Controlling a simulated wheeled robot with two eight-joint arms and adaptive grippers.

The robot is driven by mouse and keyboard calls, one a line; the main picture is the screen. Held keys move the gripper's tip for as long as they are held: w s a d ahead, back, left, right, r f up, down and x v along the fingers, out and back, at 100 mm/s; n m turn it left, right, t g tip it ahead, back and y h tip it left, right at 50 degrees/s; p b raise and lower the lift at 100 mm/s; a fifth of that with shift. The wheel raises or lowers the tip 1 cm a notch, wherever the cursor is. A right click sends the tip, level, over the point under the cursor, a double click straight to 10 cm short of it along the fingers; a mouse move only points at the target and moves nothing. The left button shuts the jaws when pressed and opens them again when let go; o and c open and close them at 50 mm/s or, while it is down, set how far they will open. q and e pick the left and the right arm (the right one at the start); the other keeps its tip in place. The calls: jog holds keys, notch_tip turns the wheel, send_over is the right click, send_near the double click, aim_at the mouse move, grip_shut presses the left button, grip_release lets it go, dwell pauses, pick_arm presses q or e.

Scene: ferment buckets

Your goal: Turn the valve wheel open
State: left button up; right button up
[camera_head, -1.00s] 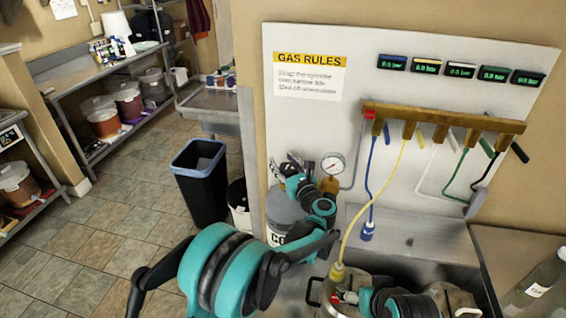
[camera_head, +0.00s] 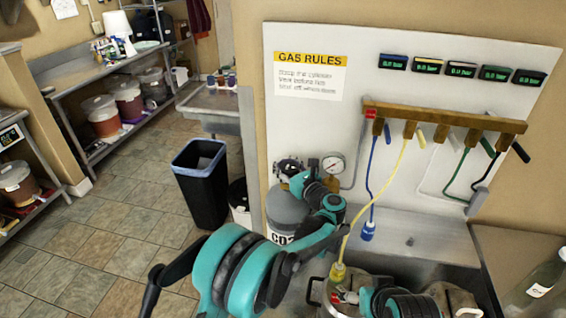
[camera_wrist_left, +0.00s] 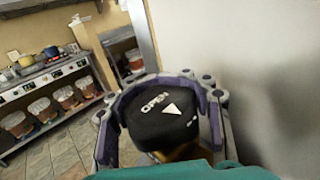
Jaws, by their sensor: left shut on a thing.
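The valve wheel (camera_wrist_left: 160,112) is black, with the word OPEN and a white arrow on its top, in the left wrist view. My left gripper (camera_head: 289,165) is at the top of the grey CO2 cylinder (camera_head: 285,210) in the head view. In the left wrist view its purple-padded fingers curve around both sides of the wheel, shut on it. In the head view the gripper and arm largely hide the wheel. A teal and black part of my right arm shows at the bottom; my right gripper cannot be made out.
A round gauge (camera_head: 333,165) sits just right of the valve. The wall panel (camera_head: 315,130) carries a brown manifold (camera_head: 445,117) with coloured hoses. A yellow hose (camera_head: 384,190) runs down to a metal keg (camera_head: 375,281). A black bin (camera_head: 200,180) stands left on open tiled floor.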

aim_at(294, 173)
pick_arm(q)
jog(key=o, duration=1.4)
jog(key=shift+s, duration=0.1)
jog(key=v, duration=0.7)
jog(key=shift+s+d, duration=0.15)
